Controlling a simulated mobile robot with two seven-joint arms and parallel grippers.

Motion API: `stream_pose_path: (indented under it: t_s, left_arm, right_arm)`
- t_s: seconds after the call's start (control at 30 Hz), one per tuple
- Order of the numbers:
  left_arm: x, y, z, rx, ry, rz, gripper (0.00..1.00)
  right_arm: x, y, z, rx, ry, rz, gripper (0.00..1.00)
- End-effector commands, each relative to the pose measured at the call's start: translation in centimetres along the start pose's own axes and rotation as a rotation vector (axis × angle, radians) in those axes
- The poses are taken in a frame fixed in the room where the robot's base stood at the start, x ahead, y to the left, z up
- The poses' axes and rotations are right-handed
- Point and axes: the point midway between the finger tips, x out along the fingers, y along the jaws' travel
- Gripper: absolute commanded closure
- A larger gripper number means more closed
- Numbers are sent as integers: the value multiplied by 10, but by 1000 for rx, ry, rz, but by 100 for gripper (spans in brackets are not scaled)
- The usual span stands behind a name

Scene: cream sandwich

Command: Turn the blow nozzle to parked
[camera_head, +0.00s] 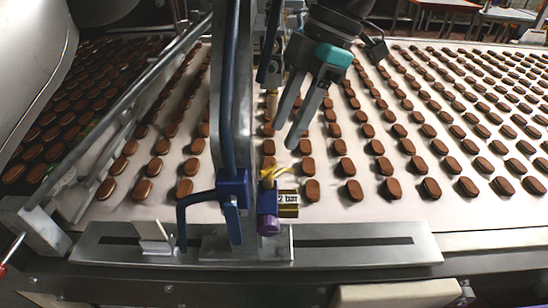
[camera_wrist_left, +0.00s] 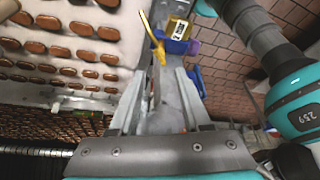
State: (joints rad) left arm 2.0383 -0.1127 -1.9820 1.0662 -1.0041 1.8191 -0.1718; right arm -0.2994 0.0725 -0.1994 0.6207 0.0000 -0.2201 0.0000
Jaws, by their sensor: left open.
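A grey metal post (camera_head: 231,90) carries a blue block (camera_head: 232,186) and blue hose. Beside its foot are a yellow lever-like piece (camera_head: 273,174), a brass part labelled "2 bar" (camera_head: 288,204) and a purple knob (camera_head: 268,225). A narrow brass tip (camera_head: 272,103), perhaps the blow nozzle, shows behind the post. My left gripper (camera_head: 286,137) is open and empty, above and behind the yellow piece. In the left wrist view the yellow piece (camera_wrist_left: 154,38) lies just beyond the open fingers (camera_wrist_left: 160,73). My right gripper does not show.
Several rows of brown sandwich biscuits (camera_head: 430,145) cover the pale belt (camera_head: 345,213). A slotted metal rail (camera_head: 400,254) runs along the front, with an upright pale plate (camera_head: 153,234) on its left. Sloping metal rails (camera_head: 140,120) stand at left.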

Motion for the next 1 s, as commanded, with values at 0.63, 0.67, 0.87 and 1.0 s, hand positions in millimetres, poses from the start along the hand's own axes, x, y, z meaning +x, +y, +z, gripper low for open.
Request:
stream_pose_path:
  t_s: [0.63,0.67,0.87,1.0]
  left_arm:
    - [62,0,0,-1,-2,-1,52]
    - [62,0,0,-1,-2,-1,52]
    - [62,0,0,-1,-1,-1,60]
    - [62,0,0,0,-1,-1,76]
  right_arm:
    - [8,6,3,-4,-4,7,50]
    - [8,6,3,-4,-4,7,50]
    - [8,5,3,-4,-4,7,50]
    - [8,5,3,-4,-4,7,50]
